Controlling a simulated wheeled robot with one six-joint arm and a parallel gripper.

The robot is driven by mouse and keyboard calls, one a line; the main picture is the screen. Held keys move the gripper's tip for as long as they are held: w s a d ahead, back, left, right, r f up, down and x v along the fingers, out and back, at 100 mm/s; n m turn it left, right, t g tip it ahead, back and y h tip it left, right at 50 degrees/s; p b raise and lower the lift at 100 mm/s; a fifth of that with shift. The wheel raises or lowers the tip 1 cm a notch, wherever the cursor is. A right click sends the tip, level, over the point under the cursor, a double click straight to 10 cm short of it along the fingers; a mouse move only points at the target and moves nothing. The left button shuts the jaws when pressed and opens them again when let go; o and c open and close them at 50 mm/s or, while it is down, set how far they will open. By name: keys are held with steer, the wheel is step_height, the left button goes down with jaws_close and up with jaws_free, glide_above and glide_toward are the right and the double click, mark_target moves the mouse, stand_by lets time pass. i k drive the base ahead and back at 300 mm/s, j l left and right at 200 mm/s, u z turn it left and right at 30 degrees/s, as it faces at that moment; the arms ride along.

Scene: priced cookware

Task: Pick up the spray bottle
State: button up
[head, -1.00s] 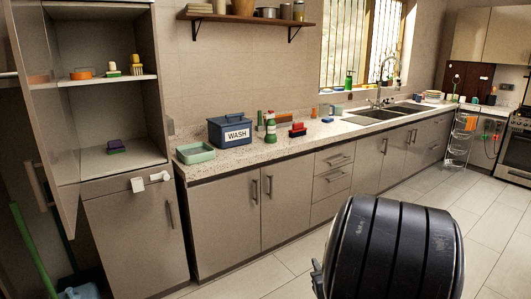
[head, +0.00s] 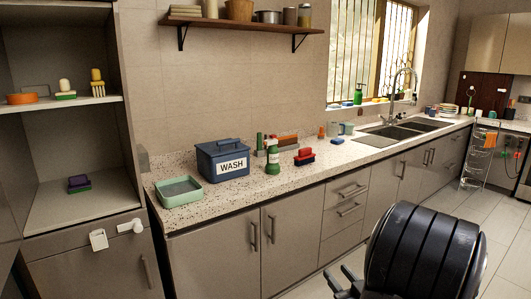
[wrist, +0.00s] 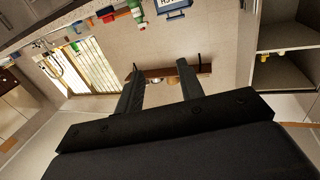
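A green bottle (head: 272,157) with a pale label stands upright on the speckled counter, right of the blue WASH box. It also shows upside down at the top of the wrist view (wrist: 137,18). A second, smaller green bottle (head: 358,95) stands on the windowsill. I cannot tell for sure which of them is a spray bottle. My gripper (head: 338,272) is in front of the cabinets, low and apart from the counter. In the wrist view its two fingers (wrist: 160,76) are spread with nothing between them.
The blue WASH box (head: 222,160) and a green tray (head: 180,191) are left of the bottle. A red and dark brush (head: 304,157) is to its right. Several blocks stand behind it. The sink (head: 400,133) is farther right. A wooden shelf (head: 240,30) hangs above.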

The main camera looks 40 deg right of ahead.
mark_target(272, 167)
steer(key=i+l, duration=0.75)
steer(key=i+l+u, duration=0.15)
steer(key=i+l, duration=1.3)
steer(key=l, duration=0.2)
steer(key=j+u, duration=0.05)
